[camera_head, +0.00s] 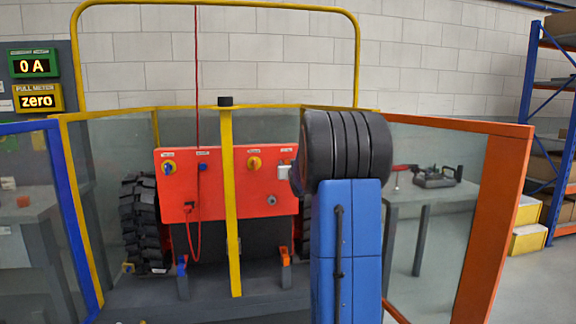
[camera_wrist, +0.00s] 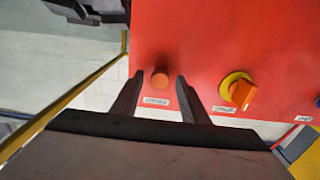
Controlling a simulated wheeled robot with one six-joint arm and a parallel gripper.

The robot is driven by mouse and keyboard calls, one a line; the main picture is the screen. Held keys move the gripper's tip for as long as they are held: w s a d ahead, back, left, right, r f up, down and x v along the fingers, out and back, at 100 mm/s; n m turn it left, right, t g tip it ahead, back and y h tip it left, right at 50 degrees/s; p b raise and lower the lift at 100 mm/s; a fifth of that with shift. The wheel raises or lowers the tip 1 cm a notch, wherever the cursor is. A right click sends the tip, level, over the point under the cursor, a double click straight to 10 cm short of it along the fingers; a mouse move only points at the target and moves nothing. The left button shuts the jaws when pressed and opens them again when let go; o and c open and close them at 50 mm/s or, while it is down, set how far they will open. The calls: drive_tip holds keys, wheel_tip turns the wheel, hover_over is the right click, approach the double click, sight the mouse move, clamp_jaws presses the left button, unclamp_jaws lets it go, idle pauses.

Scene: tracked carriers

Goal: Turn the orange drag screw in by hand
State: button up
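The orange drag screw (camera_wrist: 159,80) is a small round orange knob on the red panel (camera_wrist: 200,40), above a small label in the wrist view. My gripper (camera_wrist: 159,78) is open, with its two dark fingers on either side of the screw. A gap shows between the screw and each finger. How deep the fingertips reach along the screw is hard to tell. In the head view the red panel (camera_head: 222,200) stands between black tracks, and my blue arm covers the area to its right. I cannot make out the screw or my fingertips there.
A yellow-and-orange rotary knob (camera_wrist: 239,90) sits beside the screw in the wrist view, close to one finger. A yellow post (camera_head: 231,210) stands before the panel. An orange-framed guard (camera_head: 495,215) and a grey table (camera_head: 435,193) are at the right.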

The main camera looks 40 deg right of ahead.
drive_tip(key=c, duration=0.8)
drive_tip(key=shift+m, duration=0.9)
drive_tip(key=o, duration=1)
drive_tip(key=shift+s, duration=0.1)
drive_tip(key=v, duration=1.7)
drive_tip(key=shift+s, duration=0.15)
